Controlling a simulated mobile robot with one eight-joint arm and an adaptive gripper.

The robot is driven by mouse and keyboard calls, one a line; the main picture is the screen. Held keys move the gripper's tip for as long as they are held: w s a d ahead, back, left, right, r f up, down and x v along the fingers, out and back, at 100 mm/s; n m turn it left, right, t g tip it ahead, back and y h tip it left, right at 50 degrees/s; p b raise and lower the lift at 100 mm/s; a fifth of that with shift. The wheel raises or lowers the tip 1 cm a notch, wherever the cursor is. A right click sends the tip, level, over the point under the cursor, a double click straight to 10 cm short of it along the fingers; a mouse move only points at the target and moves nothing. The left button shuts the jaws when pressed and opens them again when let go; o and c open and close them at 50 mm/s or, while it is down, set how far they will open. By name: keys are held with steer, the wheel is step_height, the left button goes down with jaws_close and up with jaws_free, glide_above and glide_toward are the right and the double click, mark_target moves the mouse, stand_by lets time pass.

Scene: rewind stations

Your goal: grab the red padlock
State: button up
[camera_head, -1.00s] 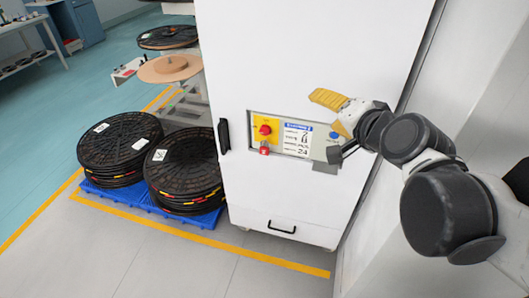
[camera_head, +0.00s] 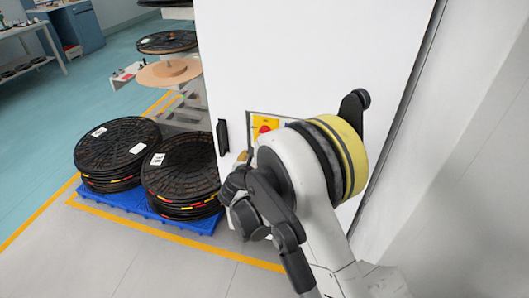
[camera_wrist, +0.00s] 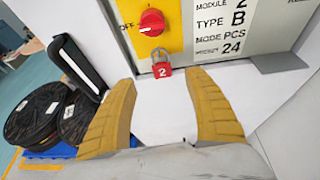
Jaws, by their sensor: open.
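In the wrist view, the red padlock (camera_wrist: 162,70), marked with a 2, hangs by its shackle below a red rotary switch (camera_wrist: 152,22) on a yellow plate (camera_wrist: 128,12). My gripper (camera_wrist: 166,92) is open, with its two yellow fingers spread below and to either side of the padlock. The padlock is just beyond the fingertips, roughly centred between them, and nothing is held. In the head view, my arm hides the padlock; the red switch (camera_head: 265,130) still shows at the arm's edge.
The white cabinet (camera_head: 290,50) has a black handle (camera_head: 222,137) left of the switch. A label panel (camera_wrist: 225,25) and a grey ledge (camera_wrist: 278,62) are right of the padlock. Stacked black reels (camera_head: 180,172) stand on a blue pallet (camera_head: 205,222) at left.

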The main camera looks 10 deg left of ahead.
steer(key=b+x, duration=0.2)
steer(key=x, duration=0.3)
steer(key=b+x, duration=0.2)
steer(key=x, duration=0.3)
steer(key=shift+w+d+f, duration=0.15)
steer(key=shift+w+f, duration=0.1)
steer(key=shift+f, duration=0.15)
steer(key=shift+r, duration=0.1)
jaws_close()
steer(key=shift+r, duration=0.1)
